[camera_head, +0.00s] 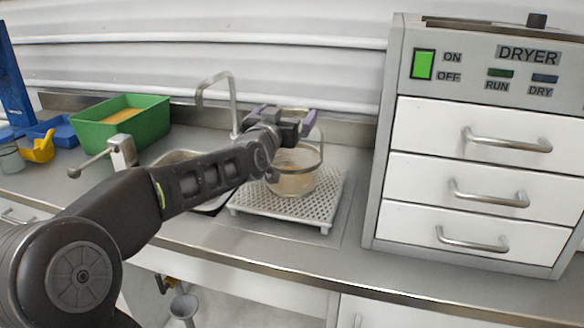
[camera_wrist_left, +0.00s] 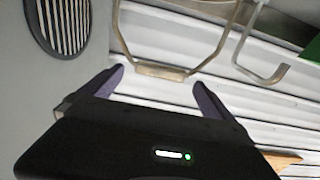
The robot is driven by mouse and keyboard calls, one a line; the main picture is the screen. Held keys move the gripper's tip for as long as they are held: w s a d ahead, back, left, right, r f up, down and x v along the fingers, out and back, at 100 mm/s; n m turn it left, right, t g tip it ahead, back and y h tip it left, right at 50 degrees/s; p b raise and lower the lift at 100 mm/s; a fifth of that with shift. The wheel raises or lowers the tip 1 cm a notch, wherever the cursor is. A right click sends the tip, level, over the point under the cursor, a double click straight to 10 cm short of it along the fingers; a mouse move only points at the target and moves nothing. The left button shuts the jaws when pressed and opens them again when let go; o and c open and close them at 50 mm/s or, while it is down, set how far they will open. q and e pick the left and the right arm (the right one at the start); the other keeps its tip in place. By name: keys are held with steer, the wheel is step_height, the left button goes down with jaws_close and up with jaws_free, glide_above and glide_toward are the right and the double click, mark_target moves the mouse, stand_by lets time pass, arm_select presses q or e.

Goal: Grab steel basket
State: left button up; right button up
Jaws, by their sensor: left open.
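The steel basket (camera_head: 293,180) is a round mesh basket standing on a white perforated drain rack (camera_head: 285,210) beside the sink. Its bail handle stands up from the rim towards my left gripper (camera_head: 288,118). That gripper is above the basket, with its purple fingers spread. In the left wrist view, the handle's flat grip (camera_wrist_left: 160,71) lies across the gap between the two open fingers (camera_wrist_left: 162,88), near their tips. The fingers are apart and not closed on it. My right gripper is in neither view.
A steel faucet (camera_head: 218,88) rises behind the sink, just left of the gripper. A dryer cabinet (camera_head: 480,150) with drawers stands close on the right. A green bin (camera_head: 122,125), a yellow scoop (camera_head: 40,150) and a blue tray are at the left.

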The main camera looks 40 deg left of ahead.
mark_target(291, 110)
arm_select(q)
steer(key=x, duration=0.4)
steer(key=shift+w+a, duration=0.1)
steer(key=shift+w, duration=0.2)
steer(key=shift+c, duration=0.4)
